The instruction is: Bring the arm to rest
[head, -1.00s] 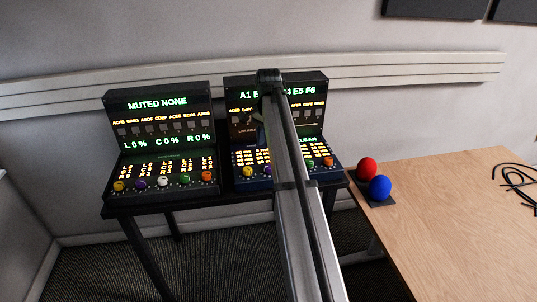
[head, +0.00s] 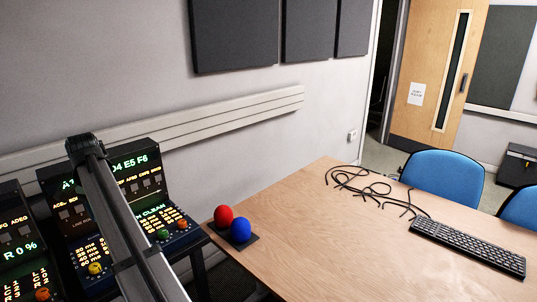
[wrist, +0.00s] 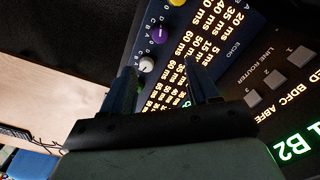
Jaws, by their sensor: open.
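My arm (head: 128,225) reaches from the bottom of the head view up to the right-hand console (head: 150,190), hiding part of its panel. In the wrist view my gripper (wrist: 163,84) is open and empty. Its two dark fingers point at the console face (wrist: 215,60), which has lit text, knobs and grey buttons. A white knob (wrist: 146,65) and a purple knob (wrist: 159,34) lie just beyond the fingers. I cannot tell whether a fingertip touches the panel.
A second console (head: 20,245) is cut off at the left. On the wooden table (head: 310,240) are a red ball (head: 223,215) and a blue ball (head: 241,230) on a dark base, loose black cables (head: 372,188) and a keyboard (head: 468,245). Blue chairs (head: 445,175) stand beyond.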

